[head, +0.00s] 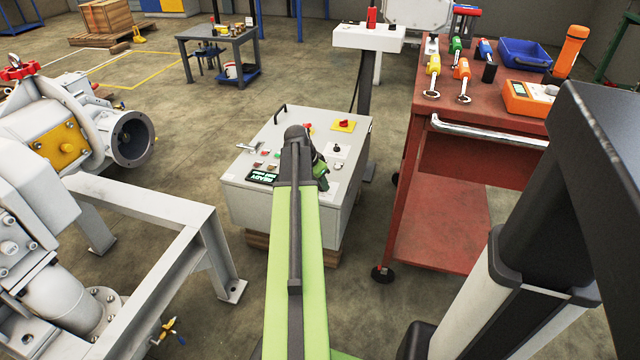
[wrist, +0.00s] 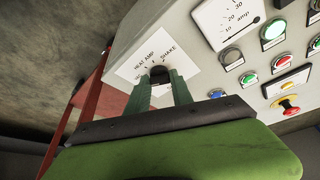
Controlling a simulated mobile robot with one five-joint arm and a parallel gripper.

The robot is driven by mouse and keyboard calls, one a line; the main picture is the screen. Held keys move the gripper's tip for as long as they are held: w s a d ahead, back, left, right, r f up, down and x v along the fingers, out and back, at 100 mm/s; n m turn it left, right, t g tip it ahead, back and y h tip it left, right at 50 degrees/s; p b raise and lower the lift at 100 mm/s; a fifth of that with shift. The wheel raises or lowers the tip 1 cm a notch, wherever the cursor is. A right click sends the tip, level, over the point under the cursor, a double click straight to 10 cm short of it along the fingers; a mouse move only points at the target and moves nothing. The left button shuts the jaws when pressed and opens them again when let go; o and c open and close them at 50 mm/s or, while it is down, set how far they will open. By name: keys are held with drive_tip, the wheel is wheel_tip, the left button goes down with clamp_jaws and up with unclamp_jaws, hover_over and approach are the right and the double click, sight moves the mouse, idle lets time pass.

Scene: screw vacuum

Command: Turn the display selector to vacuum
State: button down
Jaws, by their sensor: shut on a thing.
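The display selector (wrist: 159,73) is a black knob on a white label plate (wrist: 133,66) in the wrist view. A further label at the lower left is partly hidden. My gripper (wrist: 162,82) has its two green fingers on either side of the knob and is shut on it. I cannot tell which label the knob points to. In the head view, my arm covers part of the grey control box (head: 245,200) that carries the panel.
A red tool cart (head: 440,215) stands right of the box, and a grey steel frame (head: 150,235) stands left.

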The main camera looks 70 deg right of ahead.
drive_tip(key=c, duration=1.1)
unclamp_jaws()
drive_tip(key=shift+r, duration=0.1)
drive_tip(key=p+v, duration=1.6)
drive_tip(key=v, duration=0.1)
drive_tip(key=shift+a+r, duration=0.1)
drive_tip(key=shift+r, duration=0.05)
